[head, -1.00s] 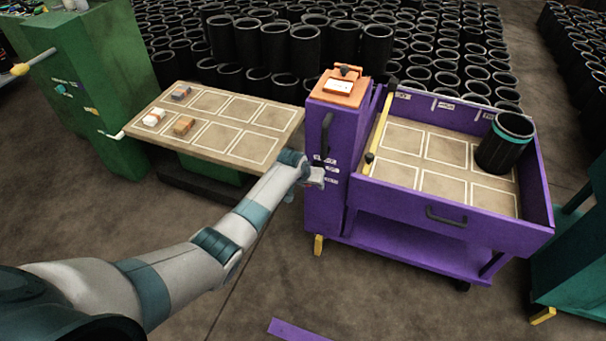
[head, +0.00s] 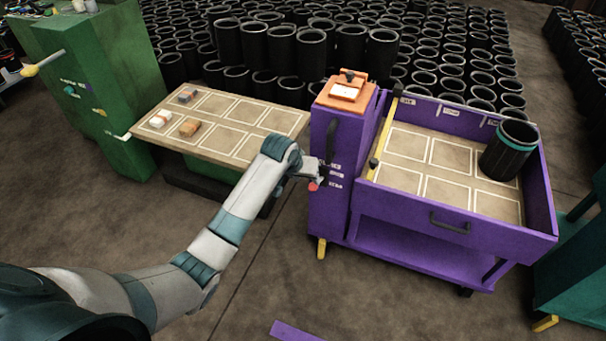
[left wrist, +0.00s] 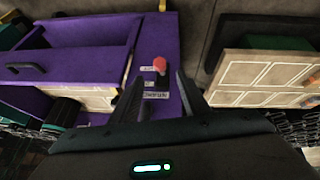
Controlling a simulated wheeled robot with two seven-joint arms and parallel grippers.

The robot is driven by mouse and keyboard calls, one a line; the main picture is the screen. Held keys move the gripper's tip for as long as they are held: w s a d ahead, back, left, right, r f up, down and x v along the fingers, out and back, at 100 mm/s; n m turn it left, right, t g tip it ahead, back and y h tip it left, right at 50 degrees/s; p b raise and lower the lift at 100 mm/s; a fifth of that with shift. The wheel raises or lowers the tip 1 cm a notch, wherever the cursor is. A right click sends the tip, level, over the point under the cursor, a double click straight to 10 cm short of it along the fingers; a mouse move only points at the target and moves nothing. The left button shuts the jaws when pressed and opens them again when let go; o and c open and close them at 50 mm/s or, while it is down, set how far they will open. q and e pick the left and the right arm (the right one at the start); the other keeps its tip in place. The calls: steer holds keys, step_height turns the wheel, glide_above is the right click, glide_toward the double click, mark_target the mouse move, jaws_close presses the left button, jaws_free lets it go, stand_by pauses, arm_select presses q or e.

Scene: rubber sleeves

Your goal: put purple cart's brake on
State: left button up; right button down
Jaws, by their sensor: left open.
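The purple cart (head: 455,234) stands right of centre, with a tall purple panel (head: 333,205) at its left end. A lever with a red knob (head: 313,186) is on that panel, beside several small white labels. In the left wrist view the red knob (left wrist: 160,65) shows beyond the fingertips, and a dark stem runs below it past the labels. My left gripper (left wrist: 158,85) is open, its two dark fingers pointing at the panel on either side of the lever's line. In the head view my left gripper (head: 316,172) is close to the panel; contact cannot be told.
A black sleeve with a teal band (head: 509,149) stands in the cart's tray. An orange box (head: 346,91) tops the panel. A green station with a tan board (head: 240,145) is at left. Many black sleeves fill the back. The floor in front is mostly clear.

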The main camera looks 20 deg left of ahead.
arm_select(q)
steer(key=shift+v, duration=1.45)
steer(key=shift+f, duration=0.1)
steer(key=s+f, duration=0.6)
steer(key=f, duration=0.4)
steer(key=s+d+f+m, duration=0.1)
steer(key=s+f, duration=0.4)
steer(key=f, duration=0.5)
steer(key=s+f, duration=0.6)
steer(key=f, duration=0.4)
steer(key=s+d+f, duration=0.1)
steer(key=s+f, duration=0.3)
steer(key=s, duration=0.5)
steer(key=s+d+f+m, duration=0.1)
steer(key=s+f, duration=0.4)
steer(key=s, duration=0.4)
steer(key=s+d+f+m, duration=0.1)
steer(key=s+d+f, duration=0.1)
steer(key=s+f, duration=0.3)
steer(key=s, duration=0.4)
steer(key=shift+s+f, duration=0.2)
steer(key=shift+s, duration=0.05)
